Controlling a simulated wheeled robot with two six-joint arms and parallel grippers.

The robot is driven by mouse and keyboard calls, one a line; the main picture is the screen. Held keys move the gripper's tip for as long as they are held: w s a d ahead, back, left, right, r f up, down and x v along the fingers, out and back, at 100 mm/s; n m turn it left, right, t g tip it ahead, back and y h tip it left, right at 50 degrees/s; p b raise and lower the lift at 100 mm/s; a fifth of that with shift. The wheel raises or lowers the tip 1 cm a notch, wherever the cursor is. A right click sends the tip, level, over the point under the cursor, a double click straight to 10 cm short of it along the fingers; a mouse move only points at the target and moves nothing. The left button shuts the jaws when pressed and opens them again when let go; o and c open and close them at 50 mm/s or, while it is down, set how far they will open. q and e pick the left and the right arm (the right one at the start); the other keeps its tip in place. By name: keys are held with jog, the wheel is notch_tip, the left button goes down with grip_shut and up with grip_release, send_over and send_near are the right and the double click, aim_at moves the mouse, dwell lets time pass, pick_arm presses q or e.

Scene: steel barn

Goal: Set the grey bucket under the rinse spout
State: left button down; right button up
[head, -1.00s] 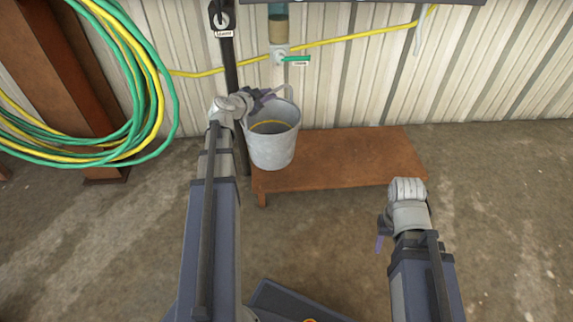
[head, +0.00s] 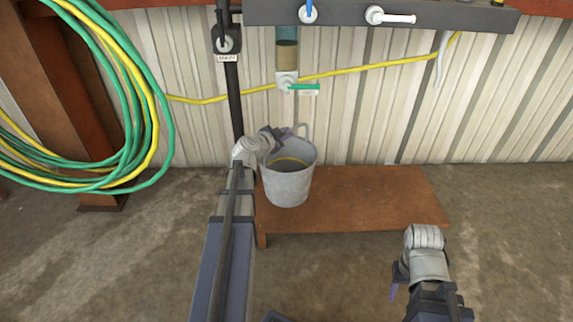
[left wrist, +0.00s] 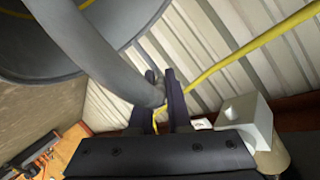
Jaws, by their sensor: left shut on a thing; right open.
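The grey bucket (head: 288,187) is upright at the left part of a low brown bench (head: 385,205). I cannot tell whether its base touches the bench top. My left gripper (head: 277,137) is shut on its raised handle. In the left wrist view the handle (left wrist: 88,45) runs between the fingers (left wrist: 164,95), with the bucket wall (left wrist: 35,62) at upper left. Above the bucket, a wall pipe ends in a white fitting (head: 287,80) with a green lever (head: 304,88); its label is unreadable. My right gripper (head: 394,280) is open and empty, in front of the bench's right end.
A black pipe with a labelled valve (head: 227,43) stands left of the bucket. A dark rail (head: 440,17) with a blue and a white tap crosses the top. A yellow hose (head: 370,71) runs along the wall; coiled hoses (head: 150,120) hang left. The bench's right side is clear.

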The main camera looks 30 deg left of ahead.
pick_arm(q)
notch_tip(320, 180, down, 7)
jog(key=b, duration=0.6)
pick_arm(e)
notch_tip(320, 180, down, 7)
pick_arm(q)
jog(key=shift+f, duration=0.2)
jog(key=c, duration=0.9)
grip_release()
jog(key=shift+o, duration=0.2)
pick_arm(e)
jog(key=shift+f, duration=0.15)
pick_arm(q)
jog(key=shift+r, duration=0.1)
jog(key=p+v, duration=0.4)
jog(key=v, duration=0.8)
pick_arm(e)
notch_tip(320, 180, up, 4)
jog(key=shift+r, duration=0.1)
